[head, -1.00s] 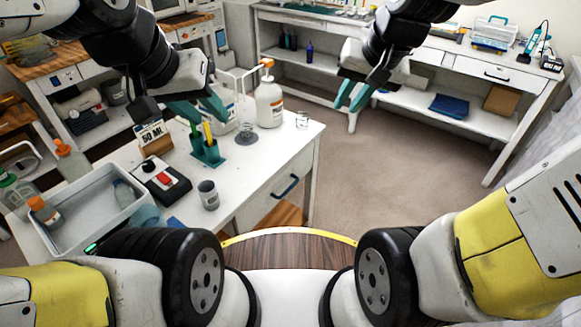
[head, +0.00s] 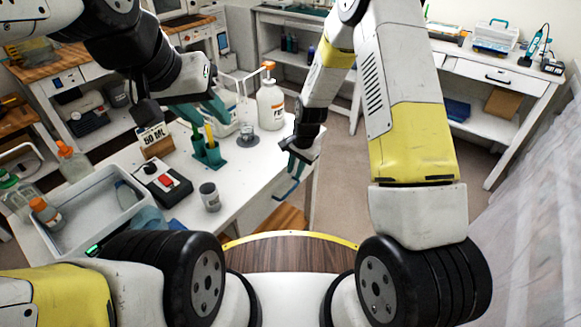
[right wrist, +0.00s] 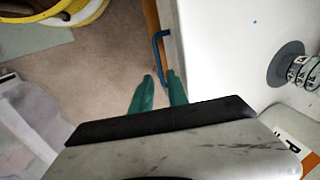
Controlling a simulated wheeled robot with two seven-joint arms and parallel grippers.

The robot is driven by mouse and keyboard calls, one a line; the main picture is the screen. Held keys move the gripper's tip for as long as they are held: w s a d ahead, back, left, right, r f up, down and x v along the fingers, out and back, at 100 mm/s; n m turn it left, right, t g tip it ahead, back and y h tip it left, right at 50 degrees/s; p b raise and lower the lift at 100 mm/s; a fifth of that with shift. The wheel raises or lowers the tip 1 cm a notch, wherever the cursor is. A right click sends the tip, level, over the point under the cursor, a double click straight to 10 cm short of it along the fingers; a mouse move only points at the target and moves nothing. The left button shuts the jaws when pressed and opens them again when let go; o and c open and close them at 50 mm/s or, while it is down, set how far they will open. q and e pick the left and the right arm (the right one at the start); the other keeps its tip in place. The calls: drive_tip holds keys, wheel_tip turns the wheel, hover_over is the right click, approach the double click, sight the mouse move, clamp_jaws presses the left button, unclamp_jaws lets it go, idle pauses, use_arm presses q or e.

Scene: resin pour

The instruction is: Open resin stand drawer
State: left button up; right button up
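The resin stand (head: 240,185) is a white table left of centre in the head view. Its drawer front faces right and looks closed, with a dark blue bar handle (head: 287,190). The handle also shows in the right wrist view (right wrist: 157,50), just beyond my fingertips. In the head view my right gripper (head: 291,168) is beside the stand's edge and partly hides the handle. My left gripper (head: 203,112) is open and empty above the stand top.
On the stand are a grey tray (head: 72,238), a black device with a red button (head: 163,182), a grey cup (head: 210,197), a teal tool holder (head: 207,152) and a white bottle (head: 270,105). The floor right of the stand is clear.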

sight(289, 191)
drive_tip(key=f, duration=0.3)
drive_tip(key=a+f, duration=0.1)
drive_tip(key=f, duration=0.5)
drive_tip(key=shift+w+a+f, duration=0.3)
drive_tip(key=shift+w, duration=0.05)
drive_tip(key=shift+c, duration=0.4)
clamp_jaws()
idle(0.7)
